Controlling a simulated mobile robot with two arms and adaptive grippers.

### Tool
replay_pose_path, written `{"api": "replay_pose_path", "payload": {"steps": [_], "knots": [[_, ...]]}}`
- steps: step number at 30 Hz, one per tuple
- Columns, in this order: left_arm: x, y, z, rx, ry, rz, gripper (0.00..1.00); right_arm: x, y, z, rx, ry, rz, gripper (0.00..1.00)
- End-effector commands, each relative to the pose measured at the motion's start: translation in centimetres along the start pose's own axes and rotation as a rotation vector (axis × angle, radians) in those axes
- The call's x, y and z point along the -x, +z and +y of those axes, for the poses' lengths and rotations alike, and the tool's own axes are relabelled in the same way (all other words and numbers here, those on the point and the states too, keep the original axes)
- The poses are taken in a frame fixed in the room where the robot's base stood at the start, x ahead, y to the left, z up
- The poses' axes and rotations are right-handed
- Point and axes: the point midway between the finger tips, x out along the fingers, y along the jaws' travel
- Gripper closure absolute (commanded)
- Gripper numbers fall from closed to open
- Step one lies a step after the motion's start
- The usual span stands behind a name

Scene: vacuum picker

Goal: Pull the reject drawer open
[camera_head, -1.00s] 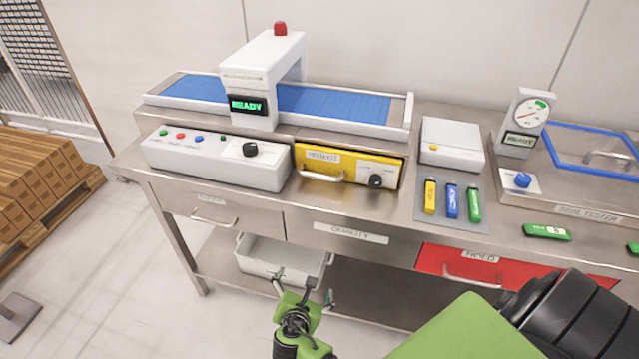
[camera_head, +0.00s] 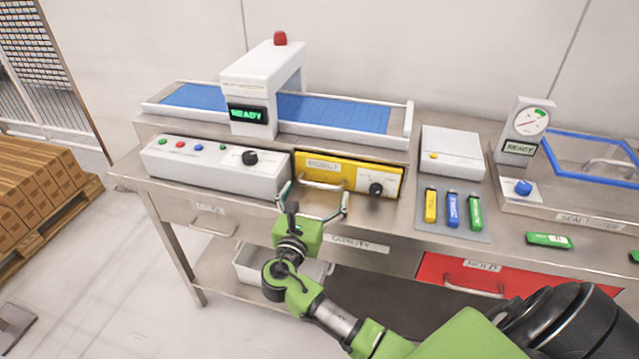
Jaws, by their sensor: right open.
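The reject drawer (camera_head: 345,166) is the yellow front under the conveyor, with a label, a pale bar handle (camera_head: 320,185) and a black knob (camera_head: 376,189) on a white plate. It looks closed. My right gripper (camera_head: 315,190) is open and empty. Its two fingers are spread to either side of the handle, just in front of and slightly below it in the picture. I cannot tell whether they touch the drawer. My left gripper is not in view.
A white control box (camera_head: 215,165) stands left of the drawer. The conveyor (camera_head: 335,113) with its scanner arch is behind. Yellow, blue and green sticks lie on a grey mat (camera_head: 478,232) to the right. A red hold drawer (camera_head: 470,272) and a white bin (camera_head: 250,264) are lower.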

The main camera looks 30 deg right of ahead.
Motion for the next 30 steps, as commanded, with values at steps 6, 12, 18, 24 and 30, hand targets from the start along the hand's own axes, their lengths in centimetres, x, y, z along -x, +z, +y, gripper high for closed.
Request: {"api": "replay_pose_path", "payload": {"steps": [6, 12, 18, 24, 30], "knots": [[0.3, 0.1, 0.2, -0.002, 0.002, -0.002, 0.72, -2.7, 0.0, 0.0, 0.0, -0.001, 0.0, 0.08], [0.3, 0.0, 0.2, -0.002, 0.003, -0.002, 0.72, -3.4, -0.1, 0.0, -0.001, 0.001, 0.002, 0.08], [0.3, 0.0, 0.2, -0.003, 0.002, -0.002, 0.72, -3.3, -0.1, 0.0, -0.001, 0.001, 0.002, 0.11], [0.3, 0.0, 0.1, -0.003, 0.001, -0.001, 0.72, -3.3, -0.1, 0.0, 0.0, 0.001, 0.002, 0.53], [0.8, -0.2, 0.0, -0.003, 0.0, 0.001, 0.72, -2.8, 0.0, 0.0, 0.001, 0.001, 0.003, 0.53]]}}
